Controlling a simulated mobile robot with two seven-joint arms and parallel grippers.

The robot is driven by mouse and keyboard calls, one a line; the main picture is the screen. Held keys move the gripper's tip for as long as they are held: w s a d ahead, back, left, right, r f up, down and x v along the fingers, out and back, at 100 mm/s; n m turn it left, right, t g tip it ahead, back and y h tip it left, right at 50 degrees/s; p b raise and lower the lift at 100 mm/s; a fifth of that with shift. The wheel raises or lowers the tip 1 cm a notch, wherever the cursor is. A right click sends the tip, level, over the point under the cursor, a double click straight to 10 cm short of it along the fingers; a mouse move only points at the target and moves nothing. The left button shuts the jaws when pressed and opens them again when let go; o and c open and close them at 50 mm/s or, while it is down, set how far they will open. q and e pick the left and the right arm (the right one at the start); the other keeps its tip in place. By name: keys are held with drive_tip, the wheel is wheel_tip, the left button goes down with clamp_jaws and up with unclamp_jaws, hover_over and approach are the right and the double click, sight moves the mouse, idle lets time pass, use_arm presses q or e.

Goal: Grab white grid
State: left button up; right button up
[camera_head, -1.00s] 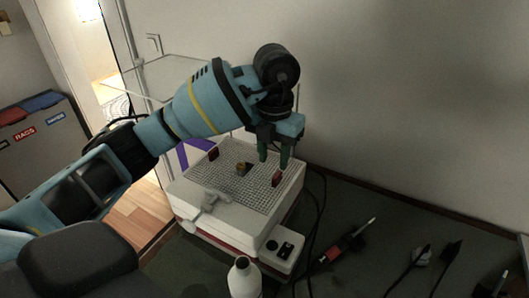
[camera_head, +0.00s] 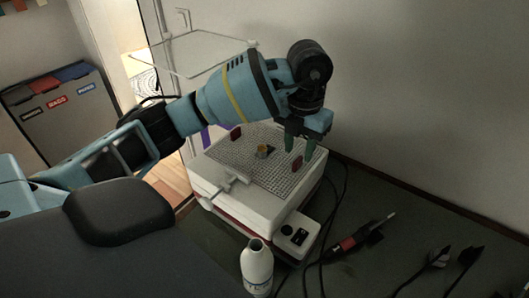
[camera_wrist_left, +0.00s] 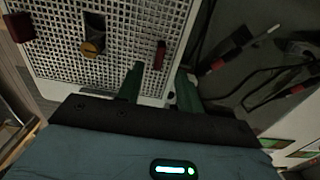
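The white grid (camera_head: 280,178) is a fine mesh panel lying on top of a white box (camera_head: 237,205). Two dark red tabs stand on it, the near right one (camera_head: 297,164) and the far left one (camera_head: 236,132). A small yellow-brown round piece (camera_head: 262,151) sits by a dark opening in the middle. My left gripper (camera_head: 299,149) points down over the right side of the grid, fingers apart and empty. In the left wrist view, the right red tab (camera_wrist_left: 160,55) lies ahead of the gap between the green fingers (camera_wrist_left: 160,88). My right gripper is out of view.
A white bottle (camera_head: 257,270) stands in front of the box. A switch unit (camera_head: 297,236) sits beside it. Cables and a red-black tool (camera_head: 350,243) lie on the dark bench to the right. A wall stands behind; grey bins (camera_head: 62,100) are at the left.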

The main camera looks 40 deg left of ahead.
sight(297, 161)
use_arm(q)
wheel_tip(297, 161, down, 4)
drive_tip(key=shift+a+f, duration=0.1)
drive_tip(key=shift+f, duration=0.05)
clamp_jaws()
